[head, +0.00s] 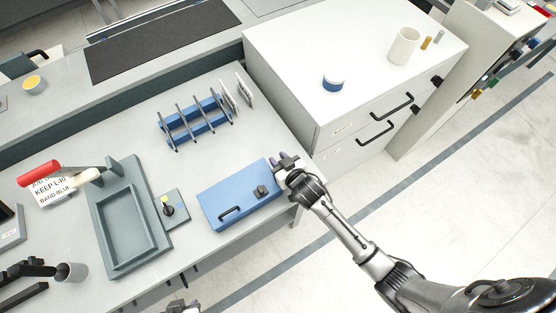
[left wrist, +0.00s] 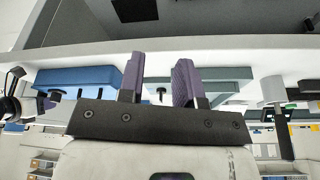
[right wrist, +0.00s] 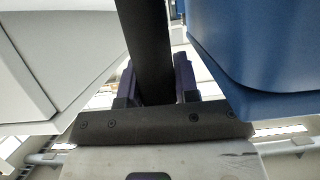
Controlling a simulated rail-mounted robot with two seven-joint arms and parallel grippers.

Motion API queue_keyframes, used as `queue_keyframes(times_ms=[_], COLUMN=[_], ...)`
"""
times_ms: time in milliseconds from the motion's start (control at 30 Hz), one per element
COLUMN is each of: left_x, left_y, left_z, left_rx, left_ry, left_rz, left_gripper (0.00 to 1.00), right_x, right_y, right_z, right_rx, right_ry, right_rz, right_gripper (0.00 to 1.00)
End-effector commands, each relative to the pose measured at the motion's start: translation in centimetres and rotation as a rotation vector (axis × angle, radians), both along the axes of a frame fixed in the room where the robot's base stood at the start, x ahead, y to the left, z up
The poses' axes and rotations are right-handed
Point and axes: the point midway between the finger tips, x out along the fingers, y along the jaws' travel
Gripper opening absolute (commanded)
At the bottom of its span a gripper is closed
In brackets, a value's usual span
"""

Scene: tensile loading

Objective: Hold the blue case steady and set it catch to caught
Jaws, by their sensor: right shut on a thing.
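The blue case (head: 232,200) lies closed on the grey bench near its front right corner. It has a black handle (head: 229,213) on its front part and a small dark catch (head: 262,191) near its right end; the catch's setting is too small to tell. My right gripper (head: 284,159) is at the case's right end. In the right wrist view its fingers (right wrist: 155,82) are shut on a dark bar (right wrist: 148,40) beside the blue case (right wrist: 258,45); what the bar belongs to is unclear. My left gripper (left wrist: 160,80) is open and empty, low in front of the bench, facing its front edge.
A grey tray (head: 103,246) and a small plate with a knob (head: 169,208) lie left of the case. A blue rack (head: 194,121) stands behind it. A white drawer cabinet (head: 300,110) stands close on the right. A red-handled tool (head: 40,172) lies far left.

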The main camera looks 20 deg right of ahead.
Motion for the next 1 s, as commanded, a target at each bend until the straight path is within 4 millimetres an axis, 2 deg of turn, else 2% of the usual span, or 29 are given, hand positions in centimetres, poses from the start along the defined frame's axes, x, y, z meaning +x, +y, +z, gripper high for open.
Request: queue_keyframes(times_ms=[33,167,333,500,700,833,1000], left_x=[0.2,1.6,6.0,10.8,14.7,16.2,17.1], left_y=[-0.1,-1.5,-6.1,-11.8,-17.4,-19.9,-21.6], left_z=[0.0,-0.1,0.3,1.7,4.0,5.2,6.0], left_rx=[-0.003,-0.04,-0.161,-0.294,-0.408,-0.452,-0.48], left_ry=[-0.003,-0.018,-0.062,-0.096,-0.115,-0.12,-0.122], left_rz=[0.0,0.015,0.058,0.094,0.113,0.118,0.122], left_gripper=[0.27,0.15,0.0,0.0,0.0,0.0,0.0], right_x=[0.0,0.0,0.0,0.0,0.0,0.0,0.0], right_y=[0.0,0.0,0.0,0.0,0.0,0.0,0.0], right_z=[0.0,0.0,0.0,0.0,0.0,0.0,0.0], right_rx=[0.0,0.0,0.0,0.0,0.0,0.0,0.0], right_ry=[0.0,0.0,0.001,0.001,0.001,0.001,0.001], right_rz=[0.0,0.0,0.001,0.001,0.0,0.0,0.0], right_gripper=[0.0,0.0,0.0,0.0,0.0,0.0,0.0])
